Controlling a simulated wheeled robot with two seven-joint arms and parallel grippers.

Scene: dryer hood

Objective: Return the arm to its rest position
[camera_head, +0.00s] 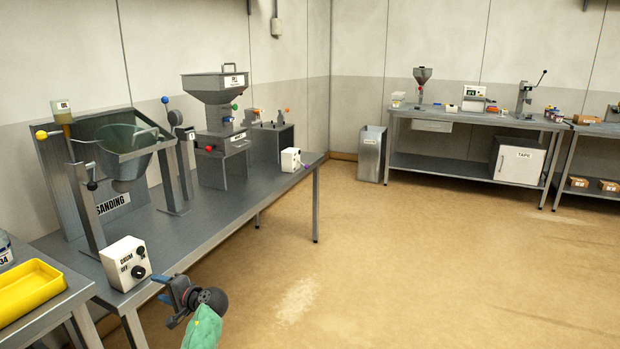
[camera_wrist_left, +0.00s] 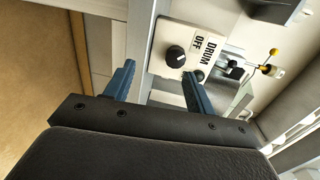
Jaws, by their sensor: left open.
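My left gripper (camera_head: 172,290) is at the bottom of the head view, in front of the near edge of the steel workbench. It is beside the white drum switch box (camera_head: 126,263), to its right and lower, and looks apart from it. In the left wrist view, the two blue fingers of the left gripper (camera_wrist_left: 158,90) are spread with nothing between them. The drum box (camera_wrist_left: 183,50) with its black knob and "DRUM OFF" label lies beyond the fingers there. My right gripper is in neither view.
The workbench (camera_head: 225,209) carries a sanding drum (camera_head: 127,155) and a hopper machine (camera_head: 217,130). A yellow tray (camera_head: 27,290) lies on a table at the lower left. A grey bin (camera_head: 372,154) stands by the far wall. The floor (camera_head: 400,260) to the right is clear.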

